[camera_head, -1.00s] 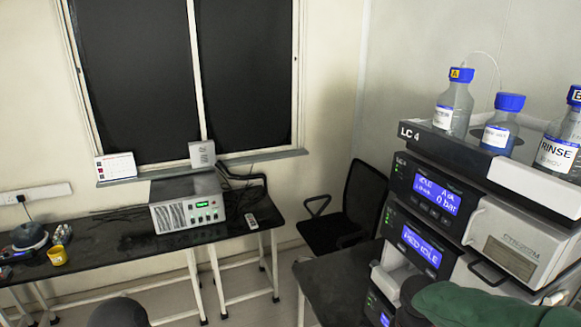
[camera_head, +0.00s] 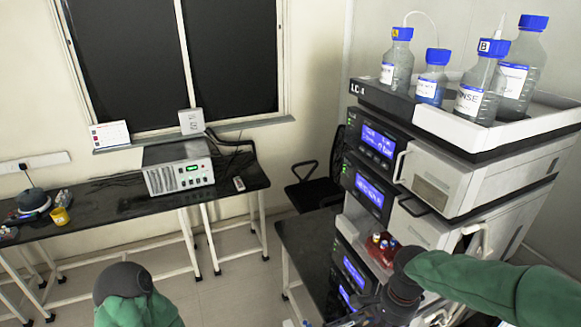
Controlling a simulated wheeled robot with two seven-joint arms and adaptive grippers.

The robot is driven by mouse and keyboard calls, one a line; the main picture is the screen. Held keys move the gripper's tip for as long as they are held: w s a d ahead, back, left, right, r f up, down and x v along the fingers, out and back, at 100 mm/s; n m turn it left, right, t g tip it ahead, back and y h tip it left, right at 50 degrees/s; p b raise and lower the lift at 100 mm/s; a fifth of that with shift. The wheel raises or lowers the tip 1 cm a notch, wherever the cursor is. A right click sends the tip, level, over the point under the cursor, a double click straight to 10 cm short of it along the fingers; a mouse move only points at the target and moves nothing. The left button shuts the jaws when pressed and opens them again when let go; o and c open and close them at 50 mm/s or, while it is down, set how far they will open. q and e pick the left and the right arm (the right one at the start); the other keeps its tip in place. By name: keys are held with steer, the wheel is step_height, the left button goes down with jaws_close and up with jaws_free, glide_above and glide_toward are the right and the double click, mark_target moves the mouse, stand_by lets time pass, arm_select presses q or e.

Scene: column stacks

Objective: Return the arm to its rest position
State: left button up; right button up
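My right arm, in a green sleeve, comes in from the right edge in front of the column stack. Its dark wrist bends down, and part of my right gripper (camera_head: 352,317) shows at the bottom edge, in front of the stack's lower modules. Its fingers are too dark and cut off to tell open from shut. Of my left arm only a dark joint and green sleeve show at the bottom left. My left gripper is out of view.
The LC stack (camera_head: 455,180) stands close at the right, with several blue-capped bottles on its top tray (camera_head: 540,122). Small coloured-capped vials (camera_head: 382,243) sit on a red holder. A black bench (camera_head: 100,215) with an instrument box (camera_head: 178,168) is at the left. A black chair (camera_head: 315,190) stands behind.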

steer(key=s+a+f+n+y, duration=0.15)
steer(key=a+f, duration=0.25)
steer(key=f, duration=0.5)
steer(key=a+f+n+y, duration=0.1)
steer(key=a+f+n, duration=0.25)
steer(key=f, duration=0.45)
steer(key=s+a+f+n+y, duration=0.1)
steer(key=s+a+f+n, duration=0.1)
steer(key=s+f, duration=0.5)
steer(key=s+a+f+n, duration=0.25)
steer(key=s+f, duration=0.25)
steer(key=f, duration=0.3)
arm_select(q)
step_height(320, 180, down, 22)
steer(key=b, duration=2.1)
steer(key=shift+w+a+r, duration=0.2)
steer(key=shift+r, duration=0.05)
arm_select(e)
step_height(320, 180, down, 20)
steer(key=w+a, duration=0.2)
steer(key=shift+w+n, duration=0.2)
steer(key=shift+n, duration=0.25)
steer(key=shift+f, duration=0.1)
